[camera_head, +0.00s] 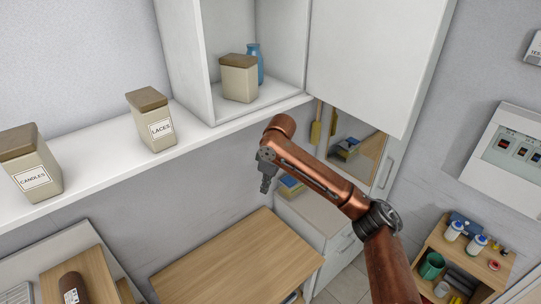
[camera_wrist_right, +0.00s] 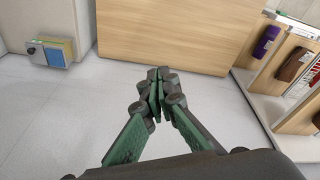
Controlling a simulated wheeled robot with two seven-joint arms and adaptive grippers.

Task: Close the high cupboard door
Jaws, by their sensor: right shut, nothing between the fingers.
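The high cupboard (camera_head: 192,62) is white and hangs at the top of the head view, its left part open to view. Its white door (camera_head: 372,58) stands open to the right of this opening, with its lower edge slanting down to the right. My right gripper (camera_head: 264,188) is below the cupboard and left of the door's lower edge, pointing down, apart from both. In the right wrist view its fingertips (camera_wrist_right: 156,78) meet with nothing between them. My left gripper is not in view.
A beige canister (camera_head: 239,84) and a blue bottle (camera_head: 255,60) stand inside the cupboard. A white shelf (camera_head: 105,170) holds two labelled canisters at left. A wooden tabletop (camera_head: 238,262) lies below my arm. A wall panel (camera_head: 507,150) is at right.

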